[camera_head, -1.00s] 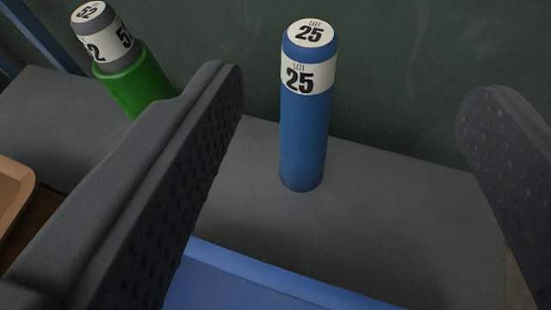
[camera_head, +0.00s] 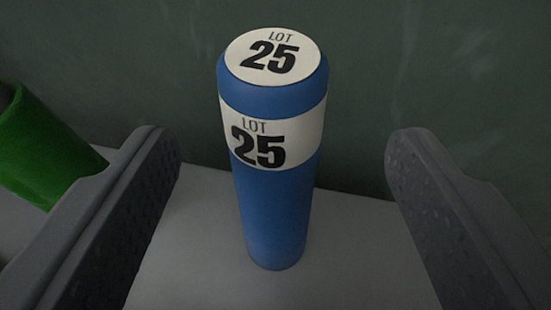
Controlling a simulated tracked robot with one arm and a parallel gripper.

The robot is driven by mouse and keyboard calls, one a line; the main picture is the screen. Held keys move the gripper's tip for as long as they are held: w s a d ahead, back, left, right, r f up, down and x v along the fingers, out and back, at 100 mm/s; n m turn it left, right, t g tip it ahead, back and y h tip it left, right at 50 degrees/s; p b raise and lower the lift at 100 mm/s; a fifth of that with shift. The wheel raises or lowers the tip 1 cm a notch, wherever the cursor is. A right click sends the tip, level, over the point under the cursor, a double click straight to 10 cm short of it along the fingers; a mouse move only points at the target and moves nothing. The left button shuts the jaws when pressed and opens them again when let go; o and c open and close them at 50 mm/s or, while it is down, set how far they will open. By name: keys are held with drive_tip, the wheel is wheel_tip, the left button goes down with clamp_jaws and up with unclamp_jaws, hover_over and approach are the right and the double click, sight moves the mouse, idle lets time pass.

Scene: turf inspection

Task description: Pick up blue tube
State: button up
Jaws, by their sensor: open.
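The blue tube (camera_head: 275,205) stands upright on a grey surface in the middle of the view. It has a white band and a white top label, both reading "LOT 25". My gripper (camera_head: 282,150) is open, with one dark textured finger to the left of the tube and one to the right. The tube shows between the fingers, with a gap on each side. Neither finger appears to touch it. The gap to the right finger looks wider than the gap to the left one.
A green tube (camera_head: 45,150) is at the left edge, partly cut off and partly behind my left finger. A dark green wall (camera_head: 360,70) rises behind the tube. The grey surface (camera_head: 350,260) is clear around the blue tube's base.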

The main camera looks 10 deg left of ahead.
sight(272, 142)
drive_tip(key=shift+a+b+x, duration=0.2)
drive_tip(key=shift+b+x, duration=0.15)
drive_tip(key=shift+x, duration=2.5)
drive_tip(key=shift+s+f, duration=0.1)
drive_tip(key=shift+f, duration=0.05)
drive_tip(key=c, duration=1.3)
